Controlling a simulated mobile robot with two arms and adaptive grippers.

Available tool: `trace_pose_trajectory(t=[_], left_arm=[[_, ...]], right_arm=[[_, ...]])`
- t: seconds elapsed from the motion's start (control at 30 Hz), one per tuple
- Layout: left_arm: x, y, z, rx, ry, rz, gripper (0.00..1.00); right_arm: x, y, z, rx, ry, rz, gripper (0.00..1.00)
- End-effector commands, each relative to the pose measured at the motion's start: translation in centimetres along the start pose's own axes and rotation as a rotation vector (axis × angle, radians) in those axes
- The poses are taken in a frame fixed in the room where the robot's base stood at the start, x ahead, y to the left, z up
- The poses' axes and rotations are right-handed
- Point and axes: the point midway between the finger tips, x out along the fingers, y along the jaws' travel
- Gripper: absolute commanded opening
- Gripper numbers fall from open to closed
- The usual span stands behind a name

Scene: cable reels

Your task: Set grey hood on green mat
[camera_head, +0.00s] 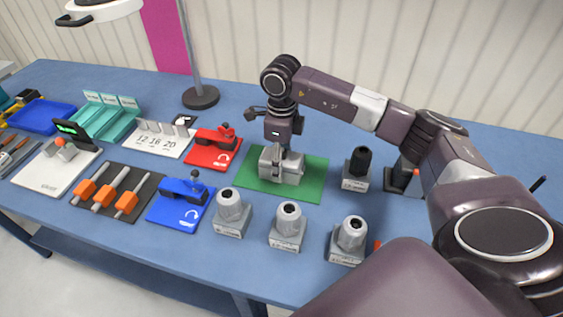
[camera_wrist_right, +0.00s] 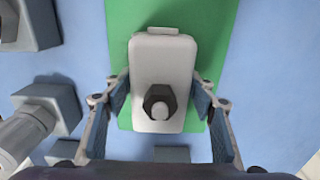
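The grey hood (camera_head: 283,167) is a rounded light-grey block over the middle of the green mat (camera_head: 310,188). In the right wrist view the hood (camera_wrist_right: 163,65) shows from above with a dark hexagonal knob, and the green mat (camera_wrist_right: 222,25) behind it. I cannot tell whether the hood rests on the mat or hangs slightly above it. My right gripper (camera_head: 281,153) points down over it. In the wrist view its two fingers (camera_wrist_right: 163,100) lie along both long sides of the hood and seem to press on it. My left gripper is not in view.
Several grey camera-like units (camera_head: 288,226) stand in front of the mat. A black-topped unit (camera_head: 357,168) stands right of it. A red holder (camera_head: 213,148) and a blue holder (camera_head: 182,204) stand to the left. A lamp pole base (camera_head: 201,97) is behind.

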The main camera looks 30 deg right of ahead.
Motion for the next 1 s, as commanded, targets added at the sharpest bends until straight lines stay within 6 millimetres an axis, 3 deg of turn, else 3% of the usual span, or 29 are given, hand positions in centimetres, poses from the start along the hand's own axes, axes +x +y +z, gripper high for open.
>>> trace_pose_trajectory(t=[0.1,0.47,1.0], left_arm=[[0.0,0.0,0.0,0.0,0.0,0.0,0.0],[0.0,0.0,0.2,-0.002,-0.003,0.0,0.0],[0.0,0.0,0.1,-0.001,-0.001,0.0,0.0]], right_arm=[[0.0,0.0,0.0,0.0,0.0,0.0,0.65],[-0.7,0.0,0.0,0.0,0.0,-0.001,0.65],[-10.7,0.0,0.1,0.0,-0.001,-0.001,0.65]])
